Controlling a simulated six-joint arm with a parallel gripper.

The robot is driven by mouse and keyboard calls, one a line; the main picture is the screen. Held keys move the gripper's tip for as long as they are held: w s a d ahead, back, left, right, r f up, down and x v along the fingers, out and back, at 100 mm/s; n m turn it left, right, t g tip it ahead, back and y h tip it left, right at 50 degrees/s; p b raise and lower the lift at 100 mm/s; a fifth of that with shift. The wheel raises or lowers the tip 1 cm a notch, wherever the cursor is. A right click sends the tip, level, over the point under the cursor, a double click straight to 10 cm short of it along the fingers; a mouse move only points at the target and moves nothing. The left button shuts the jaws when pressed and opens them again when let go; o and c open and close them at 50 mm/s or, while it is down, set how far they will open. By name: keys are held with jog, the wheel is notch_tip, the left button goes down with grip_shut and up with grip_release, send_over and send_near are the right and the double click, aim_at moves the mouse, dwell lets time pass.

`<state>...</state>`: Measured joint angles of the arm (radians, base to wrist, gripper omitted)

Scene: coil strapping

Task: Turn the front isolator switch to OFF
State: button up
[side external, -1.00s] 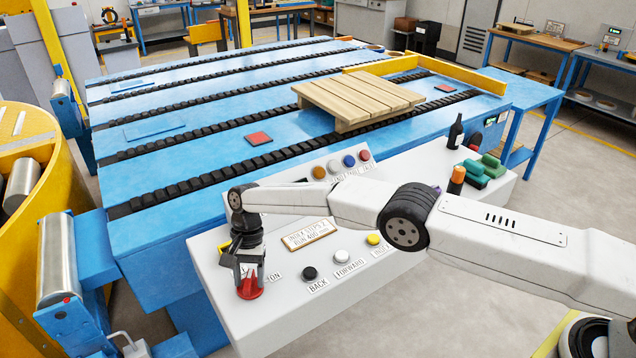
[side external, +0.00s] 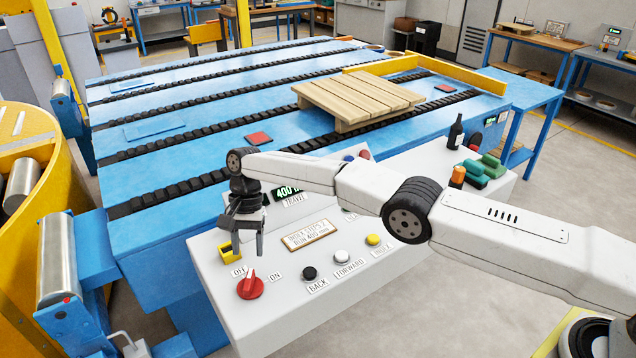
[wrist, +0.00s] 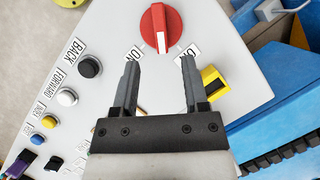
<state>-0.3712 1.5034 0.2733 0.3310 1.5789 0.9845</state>
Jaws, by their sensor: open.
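The front isolator switch (side external: 250,287) is a round red knob with a raised handle on the white console's near left corner. Its OFF label (side external: 238,271) and ON label (side external: 275,275) lie behind it. In the wrist view the switch (wrist: 160,27) shows in full, and its white mark points between the two labels. My gripper (side external: 248,247) is open and empty, raised above and behind the switch, clear of it. In the wrist view my gripper (wrist: 160,80) has its fingers apart below the knob.
A yellow block (side external: 231,254) sits near the OFF label. The BACK button (side external: 309,272), FORWARD button (side external: 342,256) and a yellow button (side external: 374,239) are to the right. A black bottle (side external: 455,132) and green items (side external: 491,164) stand at the console's far end.

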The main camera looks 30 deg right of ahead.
aim_at(249, 279)
jog(key=shift+r, duration=0.2)
jog(key=shift+a, duration=0.1)
dwell(0.4)
jog(key=shift+s+a+r+t+h, duration=0.15)
jog(key=shift+s+a+t+h, duration=0.4)
jog(key=shift+a+t+h, duration=0.45)
jog(key=shift+s+d+r+t+h, duration=0.1)
jog(key=shift+s+r+t+h, duration=0.15)
jog(key=shift+s+t, duration=0.55)
jog(key=shift+f, duration=0.15)
jog(key=shift+f, duration=3.85)
grip_shut()
